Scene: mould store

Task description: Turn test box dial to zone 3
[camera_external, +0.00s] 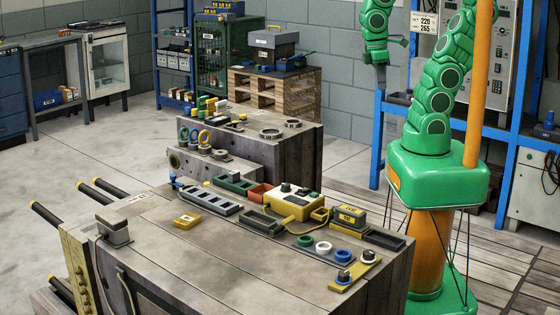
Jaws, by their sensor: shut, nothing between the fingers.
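The test box (292,204) appears to be the cream and yellow box on the front bench, with dark knobs on its top. Its dial is too small to read, so I cannot tell which zone it points to. My gripper (381,86) hangs at the upper centre right, pointing down, high and well apart from the box. It is shut and holds nothing. Part of my green arm runs out of the top of the picture.
A blue rack stands behind my arm.

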